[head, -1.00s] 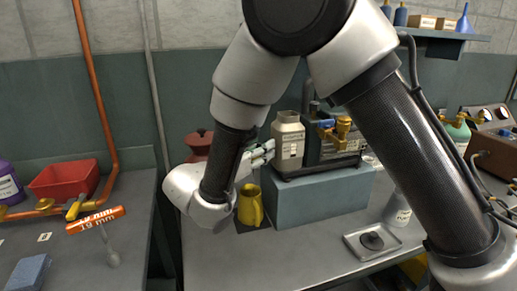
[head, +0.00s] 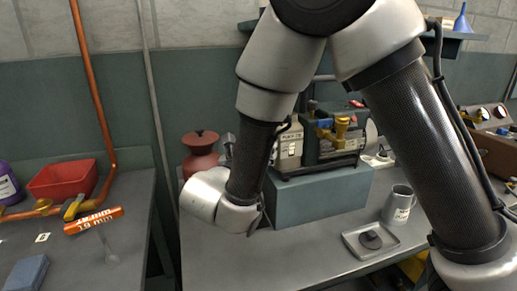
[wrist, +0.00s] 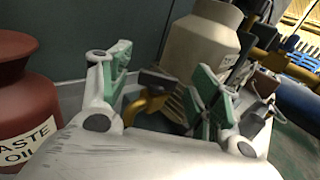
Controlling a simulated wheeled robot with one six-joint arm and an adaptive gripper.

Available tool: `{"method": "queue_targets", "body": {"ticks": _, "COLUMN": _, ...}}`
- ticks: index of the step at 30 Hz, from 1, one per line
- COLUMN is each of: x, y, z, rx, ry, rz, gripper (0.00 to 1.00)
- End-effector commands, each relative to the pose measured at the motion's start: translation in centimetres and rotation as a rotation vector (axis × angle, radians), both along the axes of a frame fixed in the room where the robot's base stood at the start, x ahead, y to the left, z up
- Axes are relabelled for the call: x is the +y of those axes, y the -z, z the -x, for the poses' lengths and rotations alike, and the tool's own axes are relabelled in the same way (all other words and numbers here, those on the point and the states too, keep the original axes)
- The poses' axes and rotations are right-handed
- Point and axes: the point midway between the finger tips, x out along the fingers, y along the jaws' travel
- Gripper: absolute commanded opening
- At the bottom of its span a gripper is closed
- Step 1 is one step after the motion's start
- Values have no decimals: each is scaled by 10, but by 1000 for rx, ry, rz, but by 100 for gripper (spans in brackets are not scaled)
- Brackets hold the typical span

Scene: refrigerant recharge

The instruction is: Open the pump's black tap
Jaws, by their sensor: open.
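The pump (head: 335,145) is a dark green machine with brass and blue fittings on a blue-grey block. My gripper (wrist: 163,80) is open in the wrist view, with pale green pads on both fingers. A small black part (wrist: 156,78) shows between the fingers, above a yellow piece (wrist: 165,104); I cannot tell for certain whether it is the black tap, or whether a finger touches it. In the head view my forearm hides most of the gripper and the pump's left side.
A beige bottle (head: 290,147) stands by the pump; it shows in the wrist view (wrist: 200,38). A red waste oil can (head: 201,155) stands close left of my gripper. A grey mug (head: 398,205) and a tray (head: 352,243) are at right.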

Motion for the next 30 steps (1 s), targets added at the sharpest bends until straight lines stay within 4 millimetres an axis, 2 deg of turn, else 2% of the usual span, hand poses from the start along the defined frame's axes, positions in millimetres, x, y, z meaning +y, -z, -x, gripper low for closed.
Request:
{"method": "queue_targets", "body": {"ticks": 5, "x": 9, "y": 0, "z": 14, "rx": 0, "ry": -5, "rz": 0, "gripper": 62}}
{"method": "queue_targets", "body": {"ticks": 12, "x": 33, "y": 0, "z": 62, "rx": 0, "ry": -7, "rz": 0, "gripper": 62}}
{"method": "queue_targets", "body": {"ticks": 18, "x": 49, "y": 0, "z": 94, "rx": 0, "ry": -4, "rz": 0, "gripper": 62}}
{"method": "queue_targets", "body": {"ticks": 23, "x": 54, "y": 0, "z": 105, "rx": 0, "ry": -1, "rz": 1, "gripper": 62}}
{"method": "queue_targets", "body": {"ticks": 30, "x": 54, "y": 0, "z": 107, "rx": 0, "ry": 0, "rz": 0, "gripper": 62}}
